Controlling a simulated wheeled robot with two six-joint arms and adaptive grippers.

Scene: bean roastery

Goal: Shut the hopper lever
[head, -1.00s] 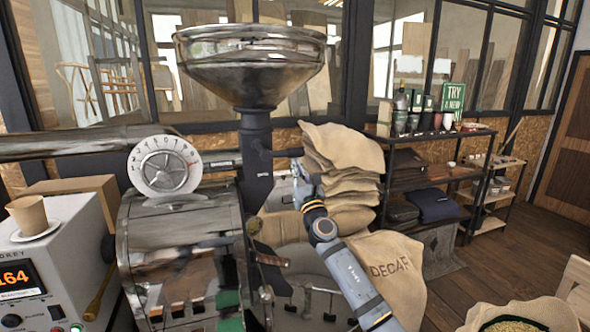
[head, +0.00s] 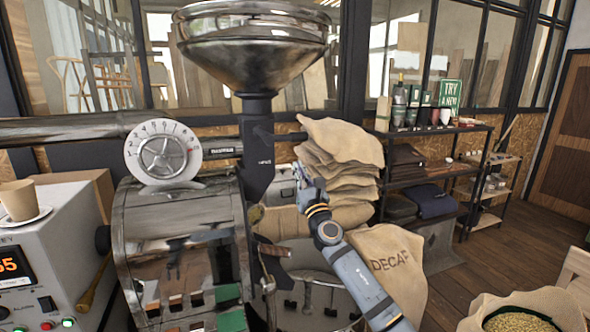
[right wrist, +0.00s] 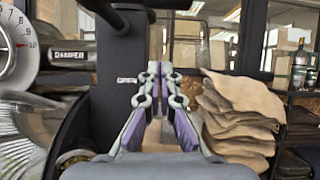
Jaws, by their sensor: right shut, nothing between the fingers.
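The metal hopper (head: 252,60) stands on a dark neck (head: 257,165) above the roaster. A dark rod with a rounded end, apparently the hopper lever (right wrist: 108,12), shows at the top of the right wrist view, left of the fingers. I cannot make out the lever clearly in the head view. My right gripper (head: 301,170) is shut and empty, just right of the neck in the picture. In the right wrist view its fingers (right wrist: 153,72) point forward, below and right of the rod, with no visible contact. My left gripper is not in view.
A round dial (head: 163,152) is left of the neck. Stacked burlap sacks (head: 340,170) stand behind and right of my gripper, with a DECAF sack (head: 395,262) lower down. A shelf (head: 430,170) stands farther right. The wooden floor (head: 500,240) beyond it is open.

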